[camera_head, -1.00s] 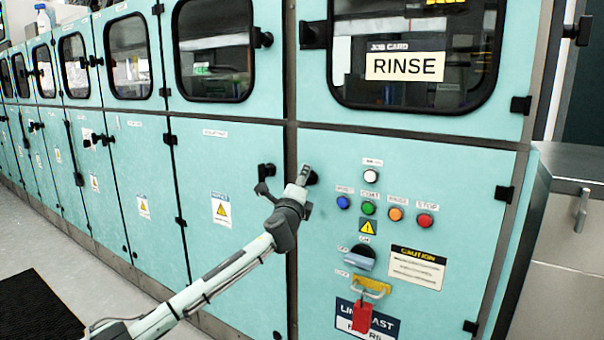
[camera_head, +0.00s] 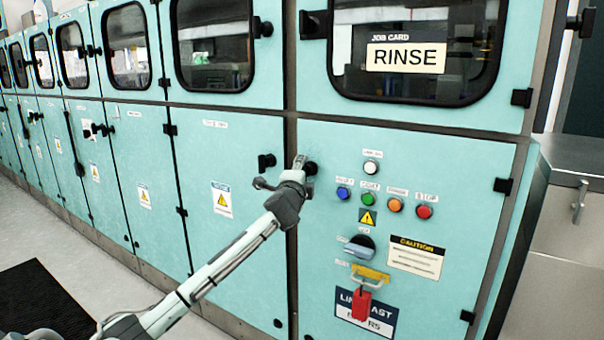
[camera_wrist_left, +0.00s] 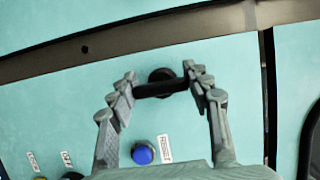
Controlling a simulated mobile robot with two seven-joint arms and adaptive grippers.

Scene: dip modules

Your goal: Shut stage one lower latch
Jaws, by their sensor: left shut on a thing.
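The lower latch is a black knob with a short bar (camera_head: 310,168) at the upper left of the turquoise lower door with buttons. My left gripper (camera_head: 283,172) is at this latch. In the left wrist view its two grey fingers (camera_wrist_left: 160,86) are shut on the ends of the black latch bar (camera_wrist_left: 160,88), with the round base behind it. The bar runs nearly level across that view. In the head view the gripper partly hides the latch, so its turn is hard to read there. My right gripper is not in view.
Another black latch (camera_head: 266,161) sits on the door just left. The blue button (camera_head: 344,194), which also shows close below the fingers in the wrist view (camera_wrist_left: 143,153), is near. A rotary switch (camera_head: 360,246) and a red tag (camera_head: 361,305) are lower. Windowed upper doors are above.

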